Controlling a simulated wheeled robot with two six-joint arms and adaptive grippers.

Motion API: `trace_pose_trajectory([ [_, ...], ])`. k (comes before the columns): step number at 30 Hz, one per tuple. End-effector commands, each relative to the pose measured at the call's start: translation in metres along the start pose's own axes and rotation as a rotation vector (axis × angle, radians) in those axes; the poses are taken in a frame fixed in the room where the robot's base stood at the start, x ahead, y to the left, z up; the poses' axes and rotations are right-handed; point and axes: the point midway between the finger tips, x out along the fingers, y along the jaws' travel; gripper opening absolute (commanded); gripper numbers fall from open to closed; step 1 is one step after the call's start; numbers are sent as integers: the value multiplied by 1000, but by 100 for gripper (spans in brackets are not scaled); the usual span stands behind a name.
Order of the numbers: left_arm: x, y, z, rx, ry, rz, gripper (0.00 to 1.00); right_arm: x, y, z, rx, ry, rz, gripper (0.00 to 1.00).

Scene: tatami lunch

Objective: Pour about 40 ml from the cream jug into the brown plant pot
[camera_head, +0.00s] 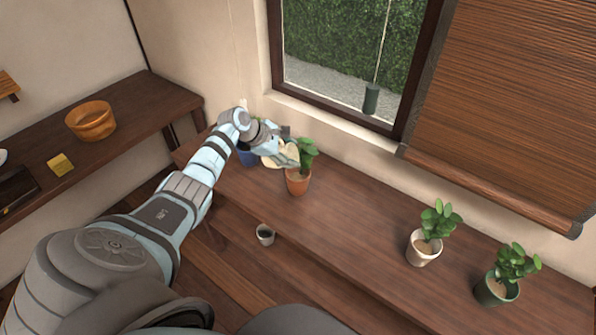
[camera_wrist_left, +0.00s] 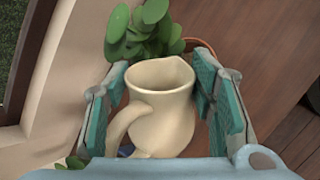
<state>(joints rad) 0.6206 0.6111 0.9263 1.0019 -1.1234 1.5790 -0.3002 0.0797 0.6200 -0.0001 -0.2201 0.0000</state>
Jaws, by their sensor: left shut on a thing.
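The cream jug (camera_head: 279,156) is held by my left gripper (camera_head: 283,144), at the back left of the wooden counter. It looks tilted, its mouth toward the brown plant pot (camera_head: 298,182), which stands just right of and below it with a leafy green plant. In the left wrist view the fingers of the gripper (camera_wrist_left: 162,82) are on both sides of the jug (camera_wrist_left: 165,115), its handle toward the camera. The pot's rim (camera_wrist_left: 198,44) shows beyond the jug's mouth, mostly hidden. I see no stream, and the jug's contents cannot be made out. My right gripper is not in view.
A blue pot (camera_head: 246,156) stands behind my left wrist, partly hidden. A white pot (camera_head: 423,250) and a green pot (camera_head: 494,291) with plants stand at the right. A small grey cup (camera_head: 265,235) is at the front. The counter's middle is clear. A window is behind.

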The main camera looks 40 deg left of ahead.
Motion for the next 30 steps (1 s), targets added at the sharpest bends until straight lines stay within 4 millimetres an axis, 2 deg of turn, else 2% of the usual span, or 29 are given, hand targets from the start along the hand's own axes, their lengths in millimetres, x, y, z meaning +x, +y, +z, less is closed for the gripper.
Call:
trace_pose_trajectory([
  [30,-7,2,-16,14,31,4,2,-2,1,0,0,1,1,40],
])
